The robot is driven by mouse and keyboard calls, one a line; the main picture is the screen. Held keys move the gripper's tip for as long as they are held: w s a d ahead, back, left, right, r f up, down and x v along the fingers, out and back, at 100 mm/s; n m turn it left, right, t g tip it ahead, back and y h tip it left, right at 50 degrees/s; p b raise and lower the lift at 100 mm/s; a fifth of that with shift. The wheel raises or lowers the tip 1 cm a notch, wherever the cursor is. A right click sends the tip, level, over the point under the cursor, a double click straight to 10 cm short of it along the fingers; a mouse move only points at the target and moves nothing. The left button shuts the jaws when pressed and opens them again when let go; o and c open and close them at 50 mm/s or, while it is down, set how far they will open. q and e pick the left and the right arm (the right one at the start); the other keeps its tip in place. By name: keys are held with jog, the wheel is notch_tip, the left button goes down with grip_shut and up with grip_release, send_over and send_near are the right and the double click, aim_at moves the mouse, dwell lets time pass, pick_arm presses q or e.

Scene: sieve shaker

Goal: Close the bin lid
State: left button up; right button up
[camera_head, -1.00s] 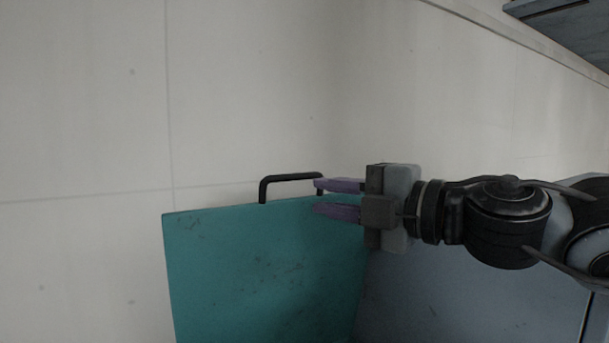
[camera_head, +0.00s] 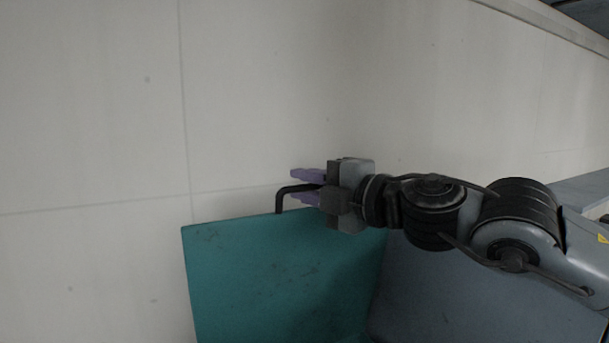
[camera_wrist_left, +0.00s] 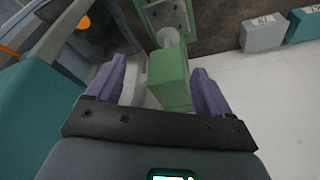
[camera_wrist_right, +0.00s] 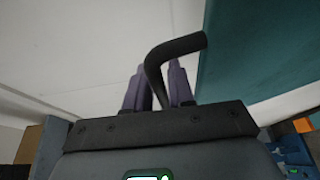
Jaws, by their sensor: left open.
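The bin lid is a teal panel (camera_head: 285,275) in the lower middle of the head view, standing raised beside a blue-grey surface. A black bent bar handle (camera_head: 279,202) sticks out from its top edge. My right gripper (camera_head: 306,186) is at that handle, its purple fingers close together on either side of the bar. In the right wrist view the handle (camera_wrist_right: 177,46) passes by the fingertips, with the teal lid (camera_wrist_right: 255,50) to the right; whether the fingers clamp the bar is not clear. My left gripper (camera_wrist_left: 155,85) is open and shows only in the left wrist view.
In the left wrist view a green block-shaped part (camera_wrist_left: 172,78) shows between the left fingers. A grey bin (camera_wrist_left: 263,33) and a teal bin (camera_wrist_left: 305,23) stand by the wall. A teal panel (camera_wrist_left: 35,115) is close at left. Pale floor is clear around the lid's handle side.

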jog(key=shift+w+a, duration=0.2)
jog(key=shift+w, duration=0.05)
jog(key=shift+c, duration=0.4)
grip_shut()
